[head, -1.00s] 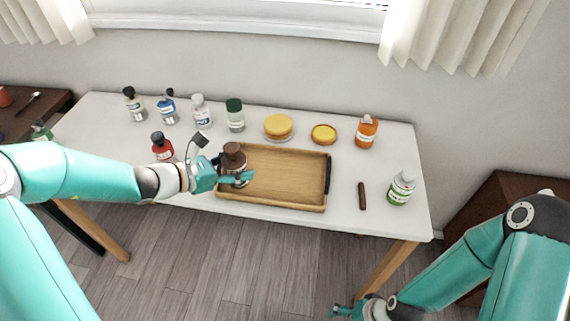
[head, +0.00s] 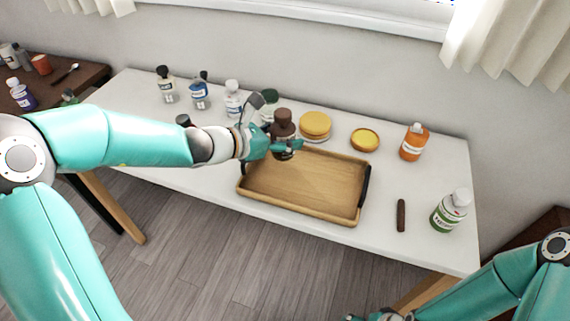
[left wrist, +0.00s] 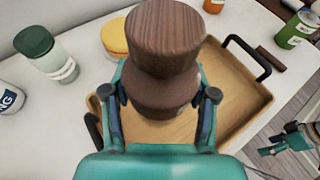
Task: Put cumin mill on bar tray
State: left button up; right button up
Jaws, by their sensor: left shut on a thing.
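The cumin mill (head: 283,124), a dark brown wooden mill with a rounded top, is in my left gripper (head: 287,148). The gripper is shut around its lower part. In the left wrist view the mill (left wrist: 165,45) fills the middle, between the two fingers (left wrist: 160,105). The wooden bar tray (head: 300,190) lies on the white table, empty, with dark handles.
Yellow-topped round containers (head: 315,124) and an orange bottle (head: 414,143) stand behind the tray. A brown stick (head: 401,215) and a green-labelled bottle (head: 450,210) are on its right.

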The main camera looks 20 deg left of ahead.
pick_arm(q)
notch_tip(320, 180, down, 7)
jog(key=shift+f+b, duration=0.2)
jog(key=shift+b, duration=0.45)
jog(key=o, duration=1.2)
jog(key=shift+o, duration=0.2)
jog(key=p+v, duration=0.1)
jog(key=v, duration=1)
jog(key=shift+r, duration=0.1)
jog(key=shift+s+a+r, duration=0.15)
jog(key=shift+s+a, duration=0.15)
jog(key=shift+s, duration=0.15)
